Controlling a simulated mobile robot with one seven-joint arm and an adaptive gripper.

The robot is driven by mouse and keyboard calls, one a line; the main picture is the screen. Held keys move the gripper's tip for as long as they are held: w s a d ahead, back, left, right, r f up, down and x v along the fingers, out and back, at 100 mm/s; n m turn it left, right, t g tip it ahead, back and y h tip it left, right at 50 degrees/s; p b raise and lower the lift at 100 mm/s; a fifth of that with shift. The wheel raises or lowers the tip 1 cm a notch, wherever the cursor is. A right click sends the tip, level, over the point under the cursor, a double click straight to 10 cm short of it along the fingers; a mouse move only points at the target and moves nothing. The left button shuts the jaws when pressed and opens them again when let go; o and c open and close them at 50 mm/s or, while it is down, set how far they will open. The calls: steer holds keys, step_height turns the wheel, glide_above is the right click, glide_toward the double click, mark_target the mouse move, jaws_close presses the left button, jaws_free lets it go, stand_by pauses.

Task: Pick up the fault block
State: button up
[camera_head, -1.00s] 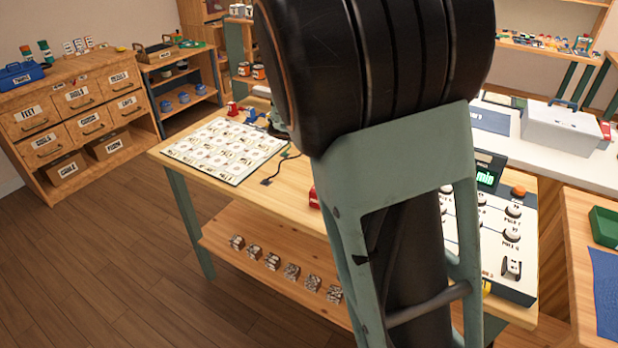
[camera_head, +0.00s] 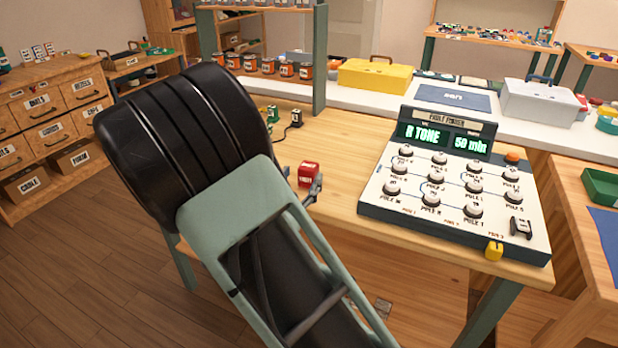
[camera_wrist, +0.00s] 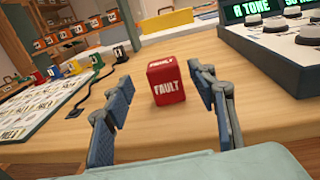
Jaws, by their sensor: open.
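The fault block is a small red block with white lettering reading FAULT. In the wrist view the fault block (camera_wrist: 166,82) stands upright on the wooden table, centred ahead between my two fingers. My gripper (camera_wrist: 163,108) is open, with a finger on each side of the view and nothing held. In the head view the fault block (camera_head: 308,173) sits on the table left of the console, and my gripper (camera_head: 314,188) shows beside it, mostly hidden behind my arm. I cannot tell the exact gap between the fingers and the block.
A console (camera_head: 455,185) with several knobs and a lit display stands to the right. A yellow plug-like piece (camera_head: 494,251) is at its front edge. A printed card sheet (camera_wrist: 40,110) and small coloured blocks lie left. A yellow toolbox (camera_head: 376,76) stands behind.

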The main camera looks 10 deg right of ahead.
mark_target(306, 173)
steer(key=x, duration=0.1)
steer(key=b+x, duration=0.1)
steer(key=x, duration=0.2)
steer(key=shift+d+f, duration=0.25)
steer(key=shift+d, duration=0.05)
steer(key=shift+w+d+r, duration=0.1)
steer(key=shift+w+d, duration=0.15)
steer(key=shift+w, duration=0.25)
steer(key=c, duration=1.3)
steer(key=shift+r, duration=0.1)
